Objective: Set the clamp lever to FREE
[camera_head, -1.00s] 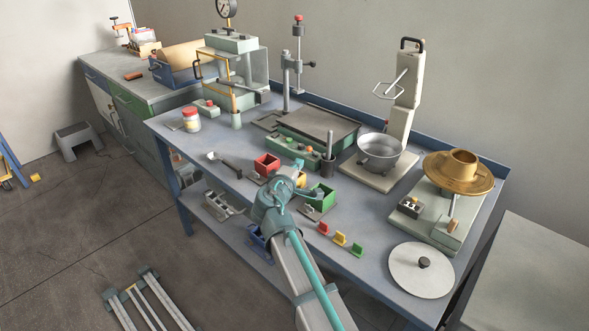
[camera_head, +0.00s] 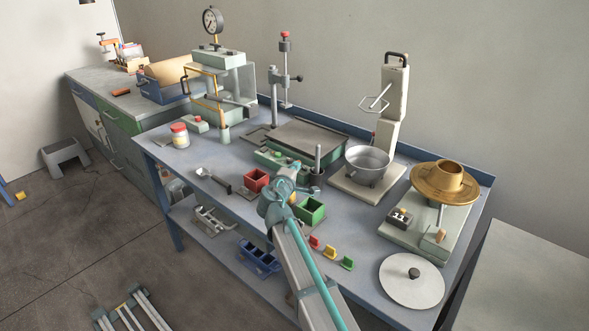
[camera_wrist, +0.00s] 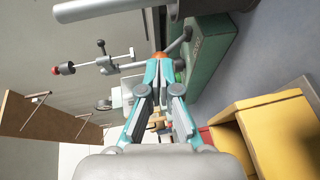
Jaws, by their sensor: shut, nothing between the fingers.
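An upright grey handle (camera_head: 317,159) stands on a dark hub at the front of the green-based plate unit (camera_head: 300,136); I take it for the clamp lever. No FREE mark is readable. In the wrist view the handle (camera_wrist: 100,9) lies across the top edge, partly cut off. My gripper (camera_wrist: 159,76) is shut and empty, beside the handle and apart from it in that view. In the head view my wrist hides much of the fingers, left of the handle's foot.
A red bin (camera_head: 256,180) and green bin (camera_head: 311,211) flank my wrist. A mixer bowl (camera_head: 368,162) stands to the right. A stand with a red knob (camera_head: 285,70) rises behind. The bench front right has a round lid (camera_head: 405,290).

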